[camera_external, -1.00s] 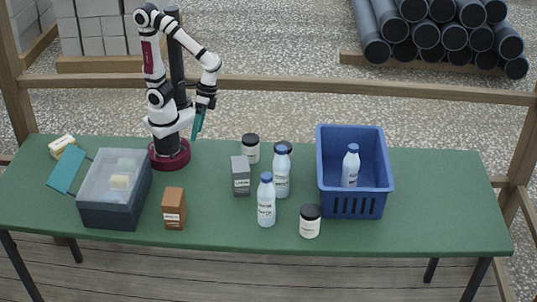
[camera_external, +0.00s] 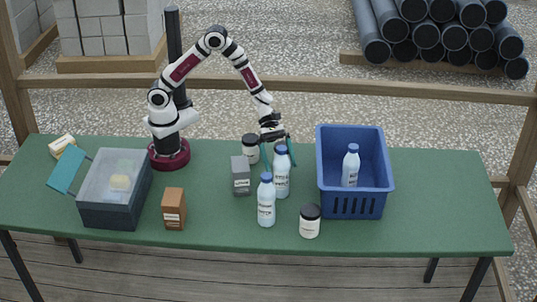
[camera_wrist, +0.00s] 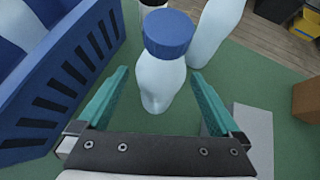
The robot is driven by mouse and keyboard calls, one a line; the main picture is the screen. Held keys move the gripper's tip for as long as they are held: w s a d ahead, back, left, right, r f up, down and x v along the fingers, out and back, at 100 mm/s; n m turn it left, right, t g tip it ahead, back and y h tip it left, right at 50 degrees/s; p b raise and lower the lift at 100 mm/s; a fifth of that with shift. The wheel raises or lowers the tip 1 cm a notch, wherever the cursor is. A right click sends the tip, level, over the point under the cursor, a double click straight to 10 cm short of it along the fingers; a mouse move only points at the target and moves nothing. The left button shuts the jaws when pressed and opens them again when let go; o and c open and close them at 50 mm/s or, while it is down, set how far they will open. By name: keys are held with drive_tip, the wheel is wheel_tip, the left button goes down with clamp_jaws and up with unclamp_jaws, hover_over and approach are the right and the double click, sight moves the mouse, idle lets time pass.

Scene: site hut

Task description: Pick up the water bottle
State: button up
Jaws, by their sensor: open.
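Two white water bottles with blue caps stand close together mid-table: the rear one (camera_external: 281,175) and the front one (camera_external: 266,203). A third bottle (camera_external: 351,166) stands inside the blue crate (camera_external: 352,205). My gripper (camera_external: 279,157) is open at the top of the rear bottle, its teal fingers on either side. In the wrist view, my gripper (camera_wrist: 160,95) has this bottle (camera_wrist: 160,80) upright between its spread fingers, with gaps on both sides. The front bottle (camera_wrist: 215,35) shows beyond, at upper right.
A grey box (camera_external: 241,176) and a black-lidded jar (camera_external: 250,148) stand left of the bottles. Another jar (camera_external: 310,222) is at front right. A brown box (camera_external: 174,208) and a lidded container (camera_external: 112,212) are farther left. The table's (camera_external: 440,200) right end is clear.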

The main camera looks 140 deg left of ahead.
drive_tip(key=shift+x, duration=1.05)
drive_tip(key=shift+r, duration=0.1)
clamp_jaws()
